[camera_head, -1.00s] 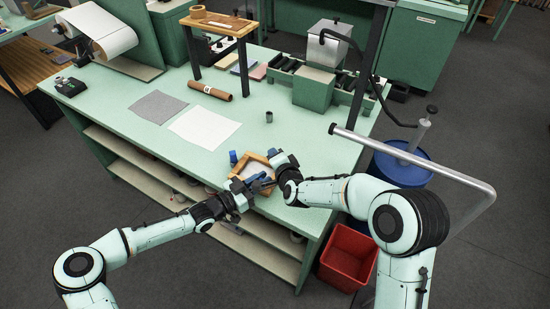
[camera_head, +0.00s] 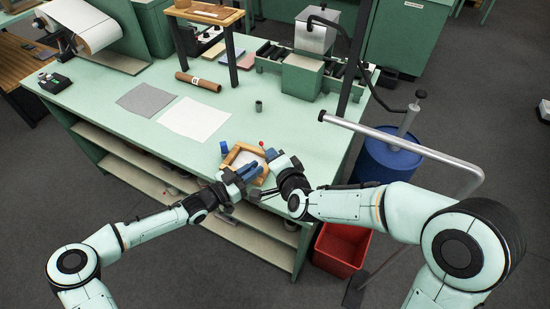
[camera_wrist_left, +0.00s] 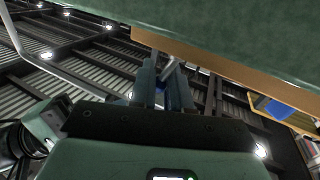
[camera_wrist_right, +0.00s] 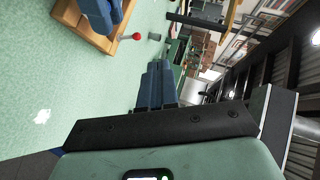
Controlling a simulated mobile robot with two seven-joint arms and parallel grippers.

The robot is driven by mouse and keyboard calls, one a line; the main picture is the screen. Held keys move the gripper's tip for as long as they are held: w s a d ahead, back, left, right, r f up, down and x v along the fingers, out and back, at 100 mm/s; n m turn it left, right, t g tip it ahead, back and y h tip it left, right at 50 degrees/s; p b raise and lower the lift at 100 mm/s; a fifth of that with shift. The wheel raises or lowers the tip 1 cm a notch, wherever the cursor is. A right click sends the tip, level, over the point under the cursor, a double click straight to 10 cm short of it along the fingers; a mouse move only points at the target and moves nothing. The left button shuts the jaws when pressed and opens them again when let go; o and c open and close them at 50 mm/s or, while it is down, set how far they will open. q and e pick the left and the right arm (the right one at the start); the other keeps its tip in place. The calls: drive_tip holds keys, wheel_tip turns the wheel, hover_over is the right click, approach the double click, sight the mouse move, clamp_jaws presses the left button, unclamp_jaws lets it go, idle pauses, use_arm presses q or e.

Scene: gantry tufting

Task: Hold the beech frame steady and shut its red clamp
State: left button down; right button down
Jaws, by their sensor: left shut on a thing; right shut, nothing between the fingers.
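The beech frame (camera_head: 232,157) lies on the bench near its front edge, with a pale inside. My left gripper (camera_head: 250,171) is shut on its near side. The frame also shows in the right wrist view (camera_wrist_right: 88,36), with my left gripper's blue fingers across it. The clamp's red knob (camera_head: 261,143) shows by the frame's far right corner, and in the right wrist view (camera_wrist_right: 137,36) on a thin lever. I cannot tell whether the clamp is shut. My right gripper (camera_head: 271,155) is shut and empty, right beside the frame, apart from the knob (camera_wrist_right: 160,68).
A blue cylinder (camera_head: 224,147) stands at the frame's left. A red bin (camera_head: 342,247) and a blue drum (camera_head: 384,164) stand right of the bench.

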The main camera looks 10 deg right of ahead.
use_arm(q)
drive_tip(key=shift+s+f, duration=0.15)
drive_tip(key=shift+f, duration=0.15)
use_arm(e)
drive_tip(key=shift+v, duration=1.05)
drive_tip(key=shift+a+r, duration=0.1)
drive_tip(key=shift+r, duration=0.05)
use_arm(q)
drive_tip(key=c, duration=1)
unclamp_jaws()
drive_tip(key=shift+r, duration=0.15)
